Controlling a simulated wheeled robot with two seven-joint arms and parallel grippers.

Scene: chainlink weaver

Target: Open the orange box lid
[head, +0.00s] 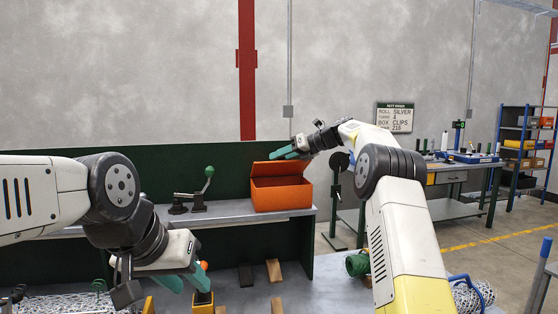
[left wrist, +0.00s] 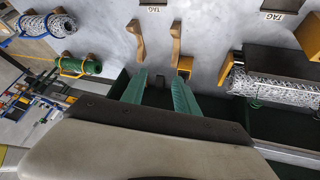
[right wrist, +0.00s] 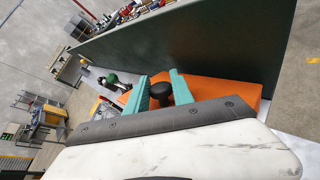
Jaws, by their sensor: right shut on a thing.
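The orange box (head: 282,195) stands on the grey shelf against the dark green panel. Its orange lid (head: 278,168) looks raised and tilted at the back of the box. My right gripper (head: 285,153) is at the top of the lid. In the right wrist view, the right gripper (right wrist: 158,82) is shut on a black knob (right wrist: 161,90), with the orange lid (right wrist: 222,92) behind it. My left gripper (head: 188,279) is low over the bench at the left. In the left wrist view, the left gripper (left wrist: 160,85) is open and empty between its fingers.
A green-knobbed lever tool (head: 199,194) stands on the shelf left of the box. Wooden handles (head: 274,270), a green roll (head: 357,264) and mesh rolls (left wrist: 265,84) lie on the lower bench. A workbench (head: 455,174) stands at the right.

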